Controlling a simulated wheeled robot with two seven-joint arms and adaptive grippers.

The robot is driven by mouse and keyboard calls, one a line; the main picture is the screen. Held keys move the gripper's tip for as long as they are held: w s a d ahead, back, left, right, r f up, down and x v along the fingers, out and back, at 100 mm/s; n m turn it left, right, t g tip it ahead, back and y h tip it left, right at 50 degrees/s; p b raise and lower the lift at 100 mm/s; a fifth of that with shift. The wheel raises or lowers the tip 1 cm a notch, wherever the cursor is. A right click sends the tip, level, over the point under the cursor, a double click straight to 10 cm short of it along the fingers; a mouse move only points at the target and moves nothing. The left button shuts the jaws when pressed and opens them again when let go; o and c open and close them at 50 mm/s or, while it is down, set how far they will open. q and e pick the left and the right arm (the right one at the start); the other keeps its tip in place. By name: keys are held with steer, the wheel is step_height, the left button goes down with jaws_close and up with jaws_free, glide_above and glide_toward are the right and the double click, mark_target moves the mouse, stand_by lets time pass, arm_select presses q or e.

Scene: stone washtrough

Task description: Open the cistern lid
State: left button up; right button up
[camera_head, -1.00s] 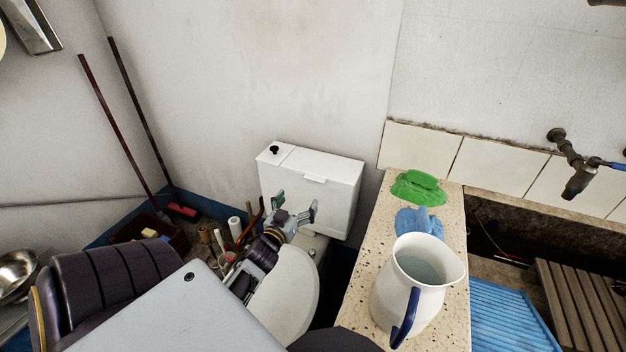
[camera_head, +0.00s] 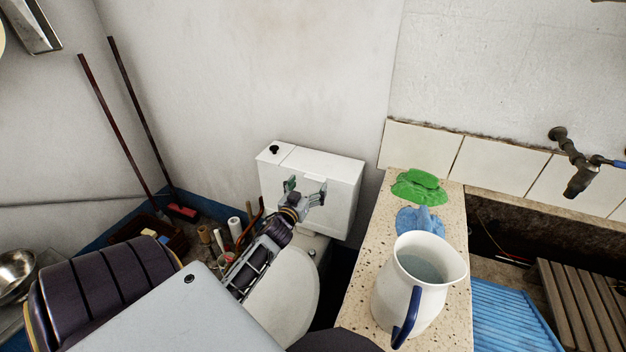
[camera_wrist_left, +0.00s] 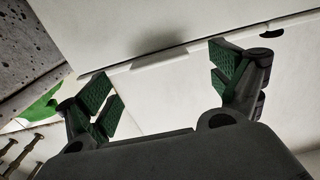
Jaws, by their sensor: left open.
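The white cistern (camera_head: 338,213) stands against the back wall with its lid (camera_head: 325,162) closed. A small tab (camera_head: 314,177) sticks out at the middle of the lid's front edge, and a black button (camera_head: 274,149) sits at the lid's left end. My left gripper (camera_head: 306,188) is open and empty in front of the cistern, just below the tab. In the left wrist view, its green-padded fingers (camera_wrist_left: 165,85) are spread wide, with the lid's tab (camera_wrist_left: 158,59) between and beyond them. I cannot tell whether a finger touches the cistern. My right gripper is not visible.
A speckled stone ledge (camera_head: 372,262) right of the cistern carries a white jug (camera_head: 425,290), a blue cloth (camera_head: 419,221) and a green cloth (camera_head: 419,186). Brushes and bottles crowd the floor left of the cistern. The wall above the lid is clear.

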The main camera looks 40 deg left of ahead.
mark_target(314, 178)
arm_select(q)
steer(key=shift+x, duration=2.4)
steer(key=shift+w, duration=0.2)
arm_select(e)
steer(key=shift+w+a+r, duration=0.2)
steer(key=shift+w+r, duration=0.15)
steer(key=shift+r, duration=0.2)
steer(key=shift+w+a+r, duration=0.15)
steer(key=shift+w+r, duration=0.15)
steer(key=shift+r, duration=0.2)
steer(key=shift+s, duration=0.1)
arm_select(q)
steer(key=shift+c, duration=0.5)
steer(key=shift+s+a+r, duration=0.1)
steer(key=shift+s+r, duration=0.05)
steer(key=shift+r, duration=0.05)
steer(key=c, duration=1.4)
steer(key=shift+o, duration=0.2)
steer(key=shift+r, duration=0.1)
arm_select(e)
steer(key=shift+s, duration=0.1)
arm_select(q)
steer(key=shift+r, duration=0.1)
